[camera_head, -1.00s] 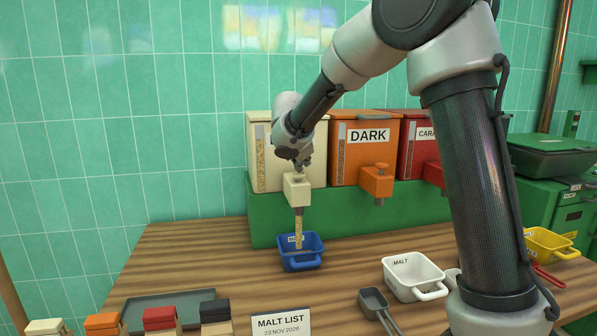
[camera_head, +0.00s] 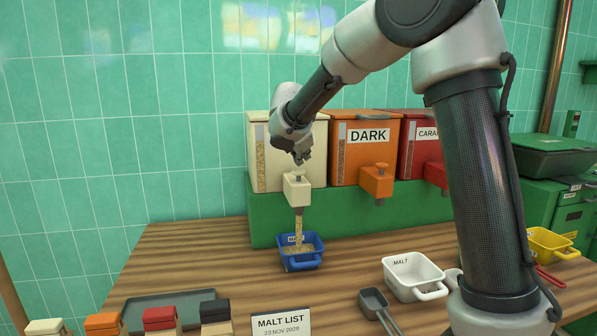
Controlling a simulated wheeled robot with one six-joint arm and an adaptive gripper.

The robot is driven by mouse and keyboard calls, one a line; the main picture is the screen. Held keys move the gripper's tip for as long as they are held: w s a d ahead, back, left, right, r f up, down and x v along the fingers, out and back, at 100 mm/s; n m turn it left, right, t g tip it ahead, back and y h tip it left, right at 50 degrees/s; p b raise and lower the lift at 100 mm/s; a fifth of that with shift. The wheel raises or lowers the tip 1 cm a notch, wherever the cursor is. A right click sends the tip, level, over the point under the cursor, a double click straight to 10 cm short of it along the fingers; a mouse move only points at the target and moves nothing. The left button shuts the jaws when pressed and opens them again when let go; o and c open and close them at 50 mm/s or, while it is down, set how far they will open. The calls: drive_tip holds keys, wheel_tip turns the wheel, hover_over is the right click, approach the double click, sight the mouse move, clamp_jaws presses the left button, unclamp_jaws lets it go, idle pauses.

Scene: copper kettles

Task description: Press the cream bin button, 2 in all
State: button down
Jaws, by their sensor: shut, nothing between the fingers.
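The cream bin (camera_head: 262,160) stands at the left end of the row, with a grain window on its front. Its cream spout block (camera_head: 298,190) has a button (camera_head: 298,172) on top. My gripper (camera_head: 301,160) is shut and empty, its tip just above the button; I cannot tell whether they touch. A stream of grain (camera_head: 299,228) falls from the spout into the blue tub (camera_head: 316,262) below. Some grain shows in the tub.
An orange DARK bin (camera_head: 345,150) and a red bin (camera_head: 408,135) stand to the right on a green stand (camera_head: 390,212).

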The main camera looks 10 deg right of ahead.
drive_tip(key=shift+r, duration=0.15)
drive_tip(key=shift+r, duration=2.45)
idle(0.3)
drive_tip(key=shift+d+r, duration=0.1)
drive_tip(key=shift+d, duration=0.3)
drive_tip(key=d+r+m, duration=0.2)
drive_tip(key=r+m+y, duration=0.2)
drive_tip(key=m+y, duration=0.4)
drive_tip(key=m, duration=0.3)
hover_over(302, 170)
drive_tip(key=a, duration=0.2)
drive_tip(key=shift+w+f+t, duration=0.15)
drive_tip(key=shift+f+t, duration=0.05)
drive_tip(key=shift+t, duration=0.1)
drive_tip(key=shift+f, duration=0.1)
